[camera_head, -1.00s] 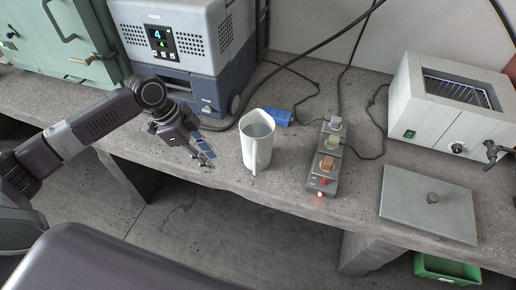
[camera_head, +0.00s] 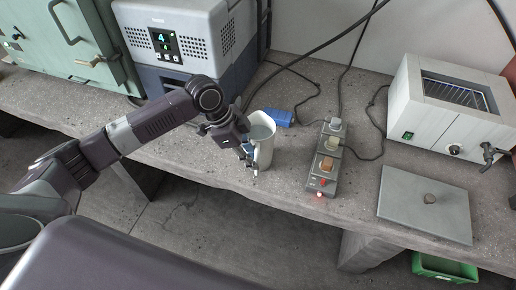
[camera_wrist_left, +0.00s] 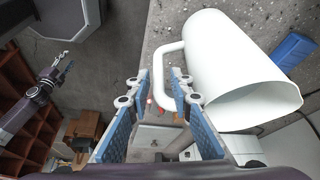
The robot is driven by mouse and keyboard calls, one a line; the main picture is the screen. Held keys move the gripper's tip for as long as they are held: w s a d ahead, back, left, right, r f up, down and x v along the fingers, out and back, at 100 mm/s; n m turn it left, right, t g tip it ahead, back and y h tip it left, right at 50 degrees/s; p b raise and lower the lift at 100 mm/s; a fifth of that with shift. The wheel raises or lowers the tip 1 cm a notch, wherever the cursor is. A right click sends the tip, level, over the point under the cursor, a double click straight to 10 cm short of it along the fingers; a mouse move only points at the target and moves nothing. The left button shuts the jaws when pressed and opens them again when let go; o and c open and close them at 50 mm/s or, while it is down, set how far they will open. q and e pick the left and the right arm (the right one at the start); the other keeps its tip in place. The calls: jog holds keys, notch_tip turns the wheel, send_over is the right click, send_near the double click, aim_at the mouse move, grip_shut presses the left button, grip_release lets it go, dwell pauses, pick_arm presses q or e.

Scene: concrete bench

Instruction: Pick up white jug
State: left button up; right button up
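The white jug (camera_head: 265,153) stands upright near the front edge of the concrete bench. My left gripper (camera_head: 249,155) is at its left side, with the fingers partly in front of it. In the left wrist view the jug (camera_wrist_left: 222,65) is to the right, with its open mouth facing lower right. Its handle (camera_wrist_left: 159,62) reaches between the tips of my left gripper (camera_wrist_left: 160,82). The blue-padded fingers are apart, one on each side of the handle, not closed on it. My right gripper (camera_wrist_left: 62,68) shows small at the left of that view; its opening is unclear.
A blue box (camera_head: 280,117) lies behind the jug. A power strip (camera_head: 325,165) with a red light is to its right. Further right are a flat grey lid (camera_head: 425,205) and a white water bath (camera_head: 440,110). A grey-blue machine (camera_head: 190,45) stands behind my left arm.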

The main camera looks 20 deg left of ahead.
pick_arm(q)
jog(key=x, duration=0.4)
jog(key=shift+s+f, duration=0.1)
jog(key=shift+f, duration=0.05)
jog(key=shift+a, duration=0.1)
grip_shut()
